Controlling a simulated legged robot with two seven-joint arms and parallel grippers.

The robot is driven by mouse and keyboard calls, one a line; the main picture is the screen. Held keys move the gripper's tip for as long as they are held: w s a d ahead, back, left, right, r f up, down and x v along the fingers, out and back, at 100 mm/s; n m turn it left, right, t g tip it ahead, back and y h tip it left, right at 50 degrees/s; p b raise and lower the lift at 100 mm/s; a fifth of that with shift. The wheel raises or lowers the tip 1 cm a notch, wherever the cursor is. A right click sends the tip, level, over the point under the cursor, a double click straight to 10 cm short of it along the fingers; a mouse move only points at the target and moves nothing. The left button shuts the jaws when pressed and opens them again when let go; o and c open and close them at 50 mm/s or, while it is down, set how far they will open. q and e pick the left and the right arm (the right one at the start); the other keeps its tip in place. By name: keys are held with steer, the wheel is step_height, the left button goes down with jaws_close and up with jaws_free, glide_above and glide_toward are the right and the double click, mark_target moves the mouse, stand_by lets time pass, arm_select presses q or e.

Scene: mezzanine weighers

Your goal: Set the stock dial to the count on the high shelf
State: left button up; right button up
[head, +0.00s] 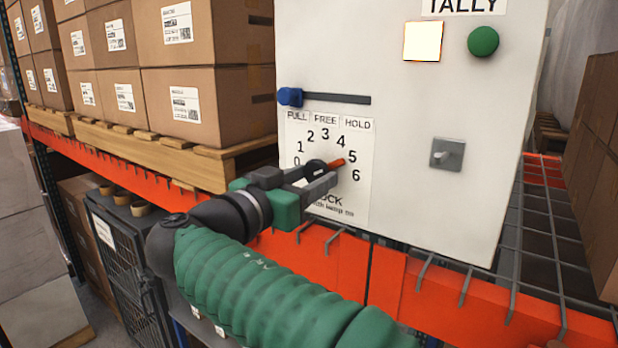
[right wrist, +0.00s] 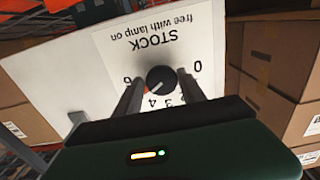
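The stock dial (head: 316,167) is a black round knob with an orange pointer, on a white card numbered 0 to 6. The pointer points up right, at about the 5. The knob also shows in the right wrist view (right wrist: 161,79). My right gripper (head: 330,181) is at the dial. In the right wrist view its two fingers (right wrist: 160,84) stand apart on either side of the knob, with narrow gaps showing. The fingers hide part of the card's lower lettering in the head view. My left gripper is not in view. No count on a high shelf is readable here.
Cartons (head: 205,105) stand left on a pallet. An orange beam (head: 400,285) runs below.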

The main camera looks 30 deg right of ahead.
steer(key=shift+c, duration=1.2)
steer(key=shift+w+a, duration=0.1)
steer(key=shift+w, duration=0.05)
steer(key=c, duration=0.6)
steer(key=shift+f+n+b, duration=0.2)
steer(key=shift+n+b, duration=0.2)
steer(key=shift+b, duration=0.1)
steer(key=shift+n+b, duration=0.75)
steer(key=shift+n, duration=0.15)
steer(key=shift+r+n+b, duration=0.1)
steer(key=shift+n+b, duration=0.6)
steer(key=shift+n, duration=0.9)
steer(key=o, duration=1.3)
